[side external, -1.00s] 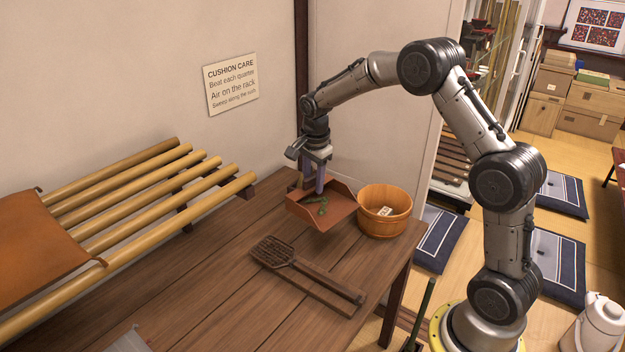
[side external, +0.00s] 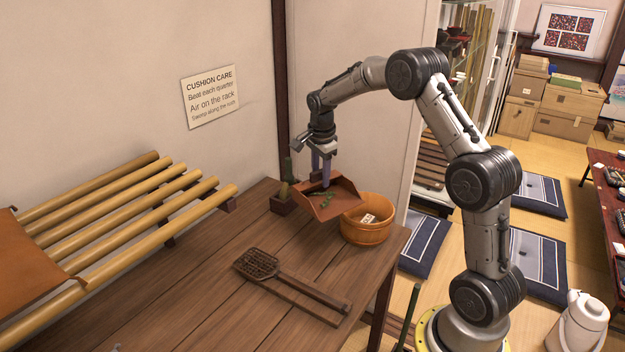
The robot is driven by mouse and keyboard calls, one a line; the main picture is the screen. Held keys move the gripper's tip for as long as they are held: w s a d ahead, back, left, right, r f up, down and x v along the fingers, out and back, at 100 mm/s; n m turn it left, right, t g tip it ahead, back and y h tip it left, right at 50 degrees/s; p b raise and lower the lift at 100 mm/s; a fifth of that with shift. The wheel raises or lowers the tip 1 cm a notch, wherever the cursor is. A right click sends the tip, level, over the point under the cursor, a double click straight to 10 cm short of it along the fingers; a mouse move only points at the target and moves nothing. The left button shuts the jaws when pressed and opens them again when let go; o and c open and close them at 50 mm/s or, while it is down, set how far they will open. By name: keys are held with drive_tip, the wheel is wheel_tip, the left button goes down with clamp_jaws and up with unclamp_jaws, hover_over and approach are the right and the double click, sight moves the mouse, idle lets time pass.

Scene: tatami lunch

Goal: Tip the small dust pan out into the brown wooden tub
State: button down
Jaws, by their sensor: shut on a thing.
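The exact grip point is partly hidden by the fingers. The brown wooden tub (side external: 368,232) stands on the table just right of the pan, with a small white label-like piece (side external: 368,218) inside. The pan's right edge reaches the tub's left rim in the picture; I cannot tell whether they touch.
A dark woven beater (side external: 290,282) lies on the wooden table (side external: 215,300) in front of the pan. A bamboo rack (side external: 140,215) is at left. The tub is near the table's right end.

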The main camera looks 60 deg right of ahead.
drive_tip(key=s+d+r+m+g, duration=0.1)
drive_tip(key=s+d+m, duration=0.1)
drive_tip(key=d, duration=0.7)
drive_tip(key=s+d+m, duration=0.2)
drive_tip(key=d+m, duration=0.1)
drive_tip(key=d, duration=0.6)
drive_tip(key=shift+f, duration=2.2)
drive_tip(key=shift+s+a+r+t+h, duration=0.35)
drive_tip(key=shift+s+a+t+h, duration=0.3)
drive_tip(key=shift+t+h, duration=0.3)
drive_tip(key=shift+s+a+r+t+h, duration=0.35)
drive_tip(key=shift+s+a+t+h, duration=0.3)
drive_tip(key=shift+t+h, duration=0.3)
drive_tip(key=shift+s+a+r+t+h, duration=0.35)
drive_tip(key=shift+s+a+t+h, duration=0.4)
drive_tip(key=shift+h, duration=0.35)
drive_tip(key=shift+d, duration=0.1)
drive_tip(key=shift+s, duration=0.1)
